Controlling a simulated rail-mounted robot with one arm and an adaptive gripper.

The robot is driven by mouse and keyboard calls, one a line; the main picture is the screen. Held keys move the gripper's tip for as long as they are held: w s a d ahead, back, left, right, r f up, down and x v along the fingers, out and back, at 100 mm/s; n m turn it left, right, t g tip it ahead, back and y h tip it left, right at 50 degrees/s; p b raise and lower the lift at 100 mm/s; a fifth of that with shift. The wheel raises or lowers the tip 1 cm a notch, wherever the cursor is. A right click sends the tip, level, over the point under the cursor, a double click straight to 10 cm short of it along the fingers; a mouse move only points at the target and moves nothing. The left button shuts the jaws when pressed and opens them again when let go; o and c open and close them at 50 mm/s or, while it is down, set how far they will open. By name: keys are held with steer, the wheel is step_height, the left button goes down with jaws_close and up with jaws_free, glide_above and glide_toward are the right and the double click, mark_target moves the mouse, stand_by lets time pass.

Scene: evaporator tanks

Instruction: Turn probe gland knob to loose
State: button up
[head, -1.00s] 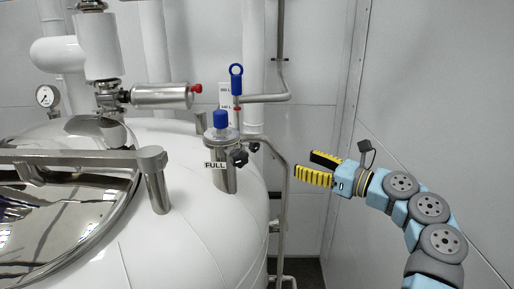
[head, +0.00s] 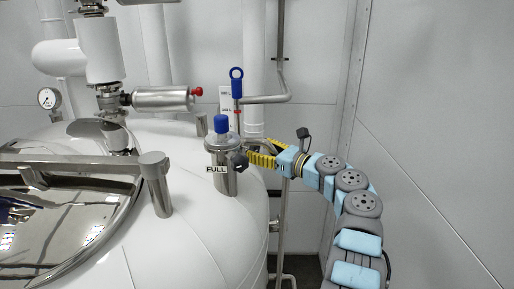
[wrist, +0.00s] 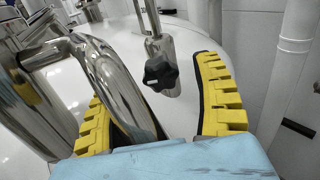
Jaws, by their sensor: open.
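A black lobed knob (head: 240,161) is on the side of the metal fitting with the blue cap (head: 221,124) and the FULL label (head: 216,169). A thin probe with a blue ring handle (head: 236,83) rises behind it. My gripper (head: 260,152) is open just right of the knob, its yellow fingers pointing left. In the wrist view, a black knob (wrist: 160,72) on a metal fitting appears between the spread fingers of my gripper (wrist: 153,82), apart from both. The frames do not clearly show whether this is the same knob. My fingers partly cover the area behind it.
A shiny metal pipe (wrist: 110,75) passes very close to the left finger in the wrist view. The white tank top (head: 150,245) lies below, with a bracket post (head: 156,185) at left.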

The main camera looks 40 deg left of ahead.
steer(key=shift+a, duration=0.55)
steer(key=c, duration=1.2)
